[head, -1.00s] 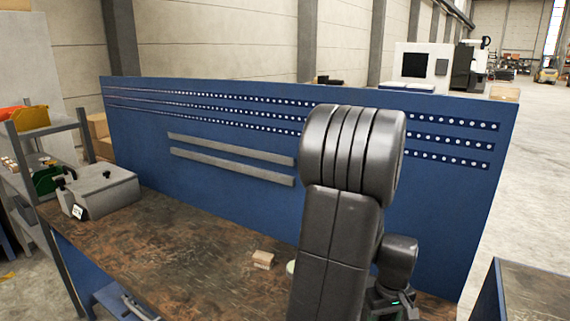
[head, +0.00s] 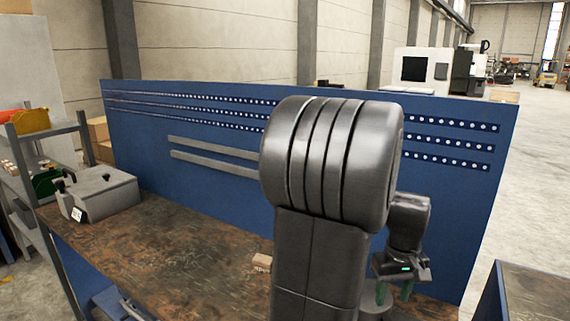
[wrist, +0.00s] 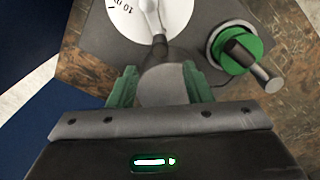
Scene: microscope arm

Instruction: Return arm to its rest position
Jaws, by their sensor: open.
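My gripper (wrist: 158,78) points down over the workbench with its two green fingers apart. It also shows in the head view (head: 395,292) beside my large dark arm link. In the wrist view a grey rounded part (wrist: 165,86) shows between the fingers; I cannot tell whether they touch it. Ahead of the fingers a white dial (wrist: 125,20) with "10" marking lies on a dark grey plate (wrist: 85,55). A green-ringed knob (wrist: 235,52) with a metal pin is to its right. I cannot tell which part is the microscope arm. My arm hides most of this in the head view.
The worn brown workbench (head: 165,240) has a tall blue back panel (head: 215,115). A small wooden block (head: 261,262) lies beside my arm. A grey box (head: 100,192) stands at the left end. The bench between is mostly clear.

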